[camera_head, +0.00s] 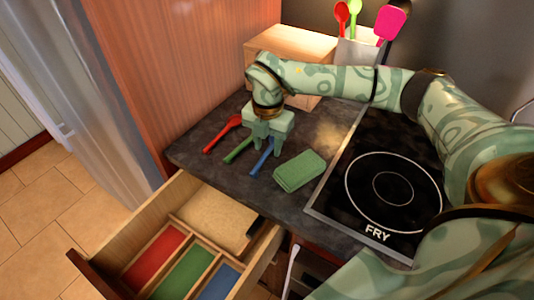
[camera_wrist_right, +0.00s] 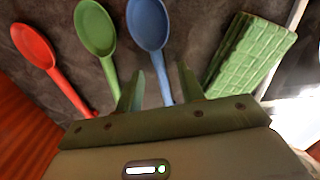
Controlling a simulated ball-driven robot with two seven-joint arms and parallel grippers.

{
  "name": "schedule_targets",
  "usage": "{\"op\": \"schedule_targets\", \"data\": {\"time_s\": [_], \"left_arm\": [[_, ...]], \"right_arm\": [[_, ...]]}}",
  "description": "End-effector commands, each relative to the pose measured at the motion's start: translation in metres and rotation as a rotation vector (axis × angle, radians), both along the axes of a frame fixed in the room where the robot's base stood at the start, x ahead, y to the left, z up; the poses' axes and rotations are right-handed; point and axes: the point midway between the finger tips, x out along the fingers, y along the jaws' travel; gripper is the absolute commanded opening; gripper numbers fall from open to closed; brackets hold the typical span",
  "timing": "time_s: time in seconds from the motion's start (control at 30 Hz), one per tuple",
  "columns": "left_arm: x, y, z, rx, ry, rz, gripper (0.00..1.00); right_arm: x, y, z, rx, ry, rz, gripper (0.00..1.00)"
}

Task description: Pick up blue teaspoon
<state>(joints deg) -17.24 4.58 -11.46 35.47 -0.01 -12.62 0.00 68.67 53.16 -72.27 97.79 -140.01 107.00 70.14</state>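The blue teaspoon (camera_head: 262,161) lies on the dark countertop, partly hidden by my right gripper (camera_head: 267,136) in the head view. In the right wrist view the blue teaspoon (camera_wrist_right: 148,24) has its bowl at the top, and its handle runs down between the fingers of my right gripper (camera_wrist_right: 161,76). Those fingers are apart, one on each side of the handle, with visible gaps. The green spoon (camera_wrist_right: 97,28) and red spoon (camera_wrist_right: 35,47) lie to its left; the green spoon (camera_head: 238,152) and red spoon (camera_head: 220,135) also show in the head view. My left gripper is not in view.
A green folded cloth or sponge (camera_head: 299,171) lies right of the blue teaspoon. A cooktop (camera_head: 345,206) is farther right. An open drawer (camera_head: 110,258) below has red, green and blue compartments. A wooden box (camera_head: 290,42) and a utensil holder (camera_head: 357,52) stand behind.

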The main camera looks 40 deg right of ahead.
Motion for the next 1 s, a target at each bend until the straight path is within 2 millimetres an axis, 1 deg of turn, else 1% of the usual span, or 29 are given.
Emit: {"op": "schedule_targets", "data": {"time_s": [0.03,0.07,0.27,0.3,0.37,0.4,0.77,0.87,0.97,1.0], "left_arm": [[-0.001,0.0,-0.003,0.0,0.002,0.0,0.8],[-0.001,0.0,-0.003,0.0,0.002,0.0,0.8],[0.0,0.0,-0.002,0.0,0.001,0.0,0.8],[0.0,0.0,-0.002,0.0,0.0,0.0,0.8],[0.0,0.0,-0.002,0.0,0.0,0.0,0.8],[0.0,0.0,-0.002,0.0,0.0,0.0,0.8],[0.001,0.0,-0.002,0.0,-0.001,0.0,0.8],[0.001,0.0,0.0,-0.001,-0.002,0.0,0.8],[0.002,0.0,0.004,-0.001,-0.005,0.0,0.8],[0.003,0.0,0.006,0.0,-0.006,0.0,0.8]], "right_arm": [[0.0,0.0,-0.008,0.0,0.002,-0.001,0.38],[0.0,0.0,-0.01,0.0,0.001,-0.001,0.38],[0.0,0.0,-0.009,0.0,-0.002,-0.001,0.38],[0.0,0.0,-0.009,0.0,-0.002,0.0,0.27],[0.0,0.0,-0.009,0.0,-0.002,0.0,0.1],[0.0,0.0,-0.009,0.0,-0.002,0.0,0.0],[0.0,0.0,-0.007,0.0,-0.002,0.0,0.0],[0.0,0.0,-0.001,0.001,-0.003,-0.001,0.0],[0.001,0.0,0.012,0.001,-0.005,0.001,0.0],[0.001,0.0,0.02,0.001,-0.005,0.0,0.0]]}}
